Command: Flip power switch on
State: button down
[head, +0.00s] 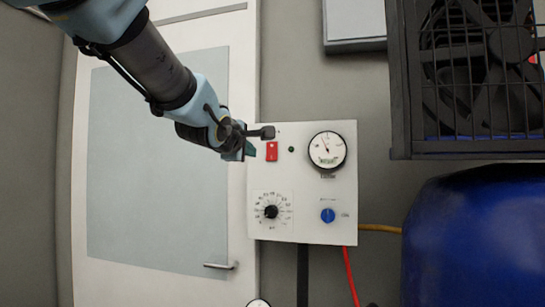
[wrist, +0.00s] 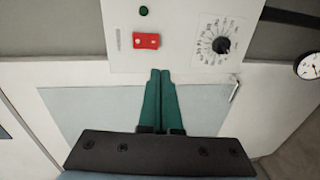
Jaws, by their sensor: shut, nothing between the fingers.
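The red power switch (head: 272,151) is on the upper left of a white control panel (head: 304,245). A small green light (head: 291,149) is just right of it in the head view. The switch also shows in the wrist view (wrist: 146,40), on the white panel above the fingertips. My gripper (head: 251,150) is shut and empty, its green fingers pressed together just left of the switch in the head view. In the wrist view the closed fingertips (wrist: 160,73) are below and slightly right of the switch, apart from it in the picture. I cannot tell the switch's position.
The panel also bears a gauge (head: 327,150), a black dial (head: 271,211) and a blue knob (head: 328,215). A caged fan (head: 480,75) and a blue tank (head: 475,240) stand at the right. A door (head: 155,160) with a handle (head: 222,266) is at the left.

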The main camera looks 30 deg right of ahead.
jog(key=shift+s+d+r, duration=0.2)
jog(key=shift+d+r, duration=0.2)
jog(key=shift+r, duration=0.05)
jog(key=shift+w, duration=0.1)
send_near(272, 158)
jog(key=p+x, duration=0.5)
jog(key=x, duration=0.1)
jog(key=shift+w+d+r, duration=0.1)
jog(key=shift+w+r, duration=0.1)
jog(key=shift+w+d+f, duration=0.15)
dwell(0.5)
